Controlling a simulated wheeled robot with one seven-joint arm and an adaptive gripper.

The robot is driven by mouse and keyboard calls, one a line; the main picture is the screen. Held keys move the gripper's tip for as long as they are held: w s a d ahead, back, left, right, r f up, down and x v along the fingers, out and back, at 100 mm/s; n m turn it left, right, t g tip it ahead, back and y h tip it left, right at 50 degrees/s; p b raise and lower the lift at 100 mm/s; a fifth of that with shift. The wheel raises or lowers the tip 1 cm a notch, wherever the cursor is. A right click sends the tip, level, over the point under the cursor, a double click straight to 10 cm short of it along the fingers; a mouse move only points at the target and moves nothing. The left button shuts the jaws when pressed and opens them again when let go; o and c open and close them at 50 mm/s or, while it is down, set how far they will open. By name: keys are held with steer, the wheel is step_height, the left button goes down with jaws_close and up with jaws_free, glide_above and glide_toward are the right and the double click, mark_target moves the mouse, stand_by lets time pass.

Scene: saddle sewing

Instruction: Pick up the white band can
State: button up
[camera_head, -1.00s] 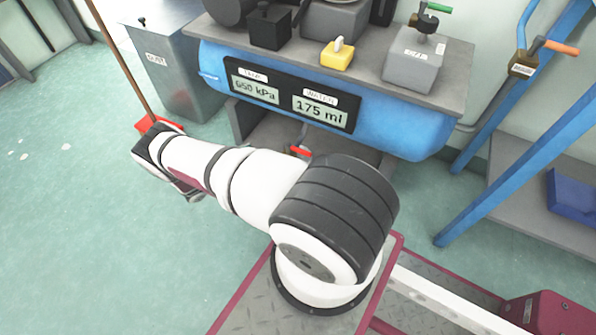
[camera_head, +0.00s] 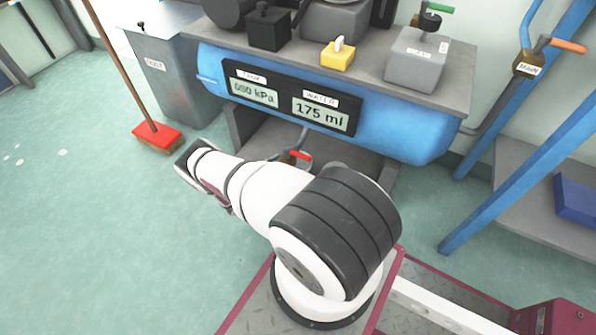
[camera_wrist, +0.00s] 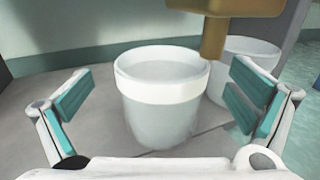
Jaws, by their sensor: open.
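The white band can (camera_wrist: 161,110) stands upright on a grey surface in the middle of the wrist view. It is a pale grey can with a broad white band below its rim. My gripper (camera_wrist: 165,100) is open, with one teal-padded finger on each side of the can in the picture. The can appears between and beyond the fingers, and I see no contact. In the head view my arm reaches toward the shelf under the blue tank, and the can is hidden there.
A second pale can (camera_wrist: 243,68) stands just behind and right of the first. A brass fitting (camera_wrist: 214,35) hangs down close above them. In the head view the blue tank (camera_head: 400,130) overhangs the area, with a red broom (camera_head: 157,136) and dust bin (camera_head: 180,80) to the left.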

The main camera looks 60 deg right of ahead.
mark_target(298, 160)
steer(key=b+x, duration=0.1)
steer(key=x, duration=0.2)
steer(key=shift+s+d+f, duration=0.15)
steer(key=shift+s+d, duration=0.1)
steer(key=shift+d, duration=0.05)
steer(key=shift+s+d, duration=0.15)
steer(key=shift+d, duration=0.45)
steer(key=shift+c, duration=0.2)
steer(key=c, duration=1.6)
steer(key=shift+o, duration=0.2)
steer(key=shift+a, duration=0.1)
